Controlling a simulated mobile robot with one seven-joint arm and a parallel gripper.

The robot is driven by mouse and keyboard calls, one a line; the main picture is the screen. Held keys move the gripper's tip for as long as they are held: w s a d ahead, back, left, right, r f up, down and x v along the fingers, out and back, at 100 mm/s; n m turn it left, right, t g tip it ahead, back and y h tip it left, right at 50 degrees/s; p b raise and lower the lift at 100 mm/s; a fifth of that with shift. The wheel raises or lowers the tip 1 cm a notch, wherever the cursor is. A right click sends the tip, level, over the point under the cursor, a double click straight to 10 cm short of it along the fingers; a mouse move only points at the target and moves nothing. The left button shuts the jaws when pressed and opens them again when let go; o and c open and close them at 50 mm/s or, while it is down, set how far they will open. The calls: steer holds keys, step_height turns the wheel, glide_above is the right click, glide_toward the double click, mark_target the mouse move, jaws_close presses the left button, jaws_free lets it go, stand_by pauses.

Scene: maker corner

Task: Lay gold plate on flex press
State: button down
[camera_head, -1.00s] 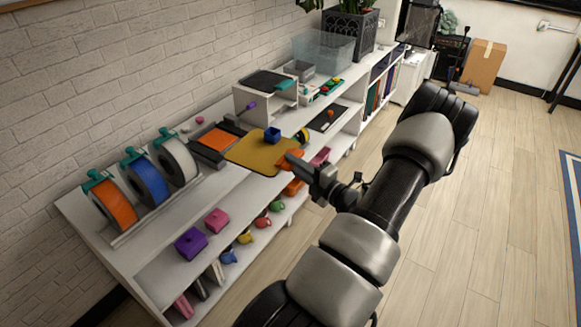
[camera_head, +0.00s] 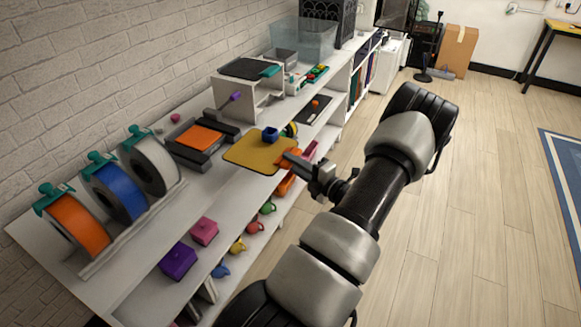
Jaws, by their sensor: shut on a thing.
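The gold plate (camera_head: 256,153) is a flat yellow sheet at the right edge of the white shelf top. My gripper (camera_head: 290,162) is shut on its right edge, where an orange piece (camera_head: 286,157) shows. I cannot tell whether the plate touches the shelf top. A dark, low device with an orange pad (camera_head: 200,137), which looks like the flex press, stands left of the plate. No gold plate lies on that pad.
Orange, blue and white spools (camera_head: 122,191) stand at the left of the shelf (camera_head: 170,215). A white stand with a dark top (camera_head: 250,72) is behind the press. Pink and purple boxes (camera_head: 178,260) and several mugs sit on the lower shelf.

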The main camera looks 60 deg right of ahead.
mark_target(260, 153)
steer(key=shift+w+a+b, duration=0.15)
steer(key=shift+w+b, duration=0.25)
steer(key=shift+w, duration=1.45)
steer(key=shift+w+a+b, duration=0.2)
steer(key=shift+w+b, duration=0.15)
steer(key=shift+w, duration=1.55)
steer(key=shift+w+a+b, duration=0.15)
steer(key=shift+w+b, duration=0.25)
steer(key=shift+w, duration=1.45)
steer(key=shift+w+a+b, duration=0.2)
steer(key=shift+w+b, duration=0.7)
steer(key=shift+w, duration=1.45)
steer(key=shift+w+a+b, duration=0.2)
steer(key=shift+w+b, duration=0.65)
steer(key=shift+w, duration=1.45)
steer(key=shift+w+a+b, duration=0.2)
steer(key=shift+w+b, duration=0.7)
steer(key=shift+w, duration=1.45)
steer(key=shift+w+f+b, duration=0.15)
steer(key=shift+f+b, duration=0.45)
steer(key=shift+f, duration=0.6)
steer(key=shift+c, duration=2)
jaws_free()
steer(key=shift+f, duration=0.1)
steer(key=shift+a+f, duration=0.1)
steer(key=shift+f, duration=0.2)
